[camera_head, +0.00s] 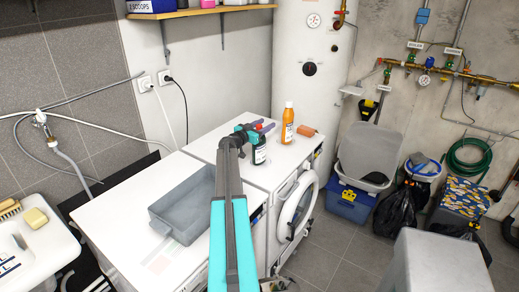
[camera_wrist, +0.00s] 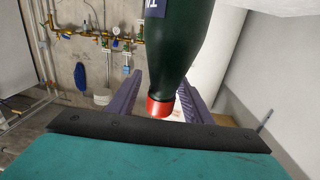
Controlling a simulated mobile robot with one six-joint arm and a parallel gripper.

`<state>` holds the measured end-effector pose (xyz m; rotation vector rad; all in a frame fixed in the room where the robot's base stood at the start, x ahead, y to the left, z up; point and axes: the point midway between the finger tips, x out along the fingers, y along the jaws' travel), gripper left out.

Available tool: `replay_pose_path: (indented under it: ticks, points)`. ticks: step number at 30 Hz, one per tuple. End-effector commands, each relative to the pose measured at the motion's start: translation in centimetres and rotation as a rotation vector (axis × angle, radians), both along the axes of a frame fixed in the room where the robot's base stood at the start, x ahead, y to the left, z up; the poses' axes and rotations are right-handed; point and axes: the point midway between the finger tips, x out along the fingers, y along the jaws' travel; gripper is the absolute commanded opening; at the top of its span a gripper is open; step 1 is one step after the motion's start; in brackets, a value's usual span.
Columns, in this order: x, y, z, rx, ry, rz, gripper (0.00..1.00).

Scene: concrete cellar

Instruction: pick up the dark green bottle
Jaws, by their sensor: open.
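The dark green bottle (camera_head: 260,156) stands upright on the white machine top. Its red cap (camera_wrist: 160,107) and dark neck (camera_wrist: 183,60) show large in the wrist view, which looks upside down. My gripper (camera_head: 262,128) is at the height of the bottle's top, with its purple fingers open. In the wrist view my gripper (camera_wrist: 158,98) has one finger on each side of the cap and neck, with gaps visible. Part of the bottle is hidden behind my arm in the head view.
An orange bottle (camera_head: 288,122) stands close behind to the right, with a small orange block (camera_head: 306,131) beyond it. A grey tub (camera_head: 183,208) sits to the left on the neighbouring top. A shelf (camera_head: 200,12) hangs on the wall above. The washer door (camera_head: 297,212) hangs open.

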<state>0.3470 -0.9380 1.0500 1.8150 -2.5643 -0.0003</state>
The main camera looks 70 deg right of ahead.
Motion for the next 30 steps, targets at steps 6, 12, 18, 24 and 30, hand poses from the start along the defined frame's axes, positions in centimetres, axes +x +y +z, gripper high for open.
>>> replay_pose_path:
  ticks: [6, 12, 18, 24, 30]
  points:
    - [0.04, 0.02, 0.02, 0.0, 0.0, 0.0, 0.22]
    - [0.05, 0.02, 0.02, 0.0, 0.0, 0.0, 0.0]
    - [0.06, 0.03, 0.01, 0.0, 0.0, 0.0, 0.0]
    - [0.06, 0.03, 0.01, 0.0, 0.0, 0.0, 0.0]
    - [0.07, 0.04, 0.01, 0.0, 0.0, 0.0, 0.0]
